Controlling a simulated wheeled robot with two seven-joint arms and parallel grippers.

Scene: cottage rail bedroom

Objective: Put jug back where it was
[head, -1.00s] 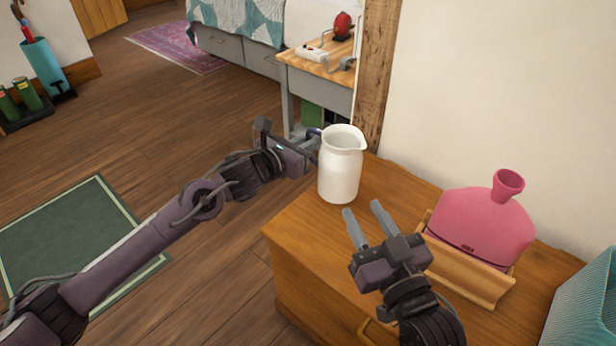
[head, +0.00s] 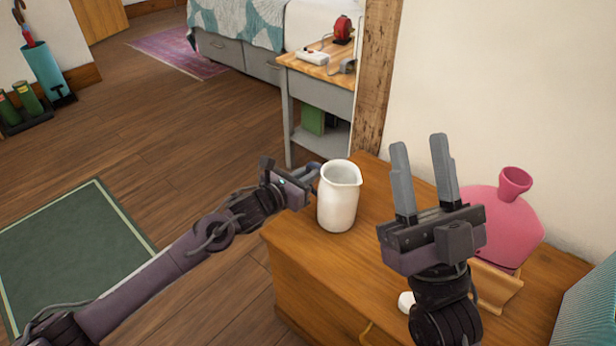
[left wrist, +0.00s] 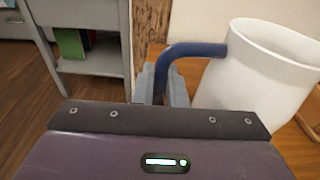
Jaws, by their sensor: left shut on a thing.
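The jug (head: 339,203) is white, upright, with a spout at its right rim. It is at the left end of the wooden chest top (head: 385,240); I cannot tell if its base touches the wood. My left gripper (head: 312,180) is shut on its dark blue handle (left wrist: 190,50), with the fingers around the handle in the left wrist view (left wrist: 163,85). My right gripper (head: 423,165) is open and empty, fingers pointing up, right of the jug and apart from it.
A pink hot-water bottle (head: 505,225) in a wooden holder (head: 497,287) stands on the right of the chest. A small white object (head: 406,302) lies beside my right wrist. A teal ribbed thing (head: 590,310) is at far right. A wooden post (head: 374,75) and wall stand behind.

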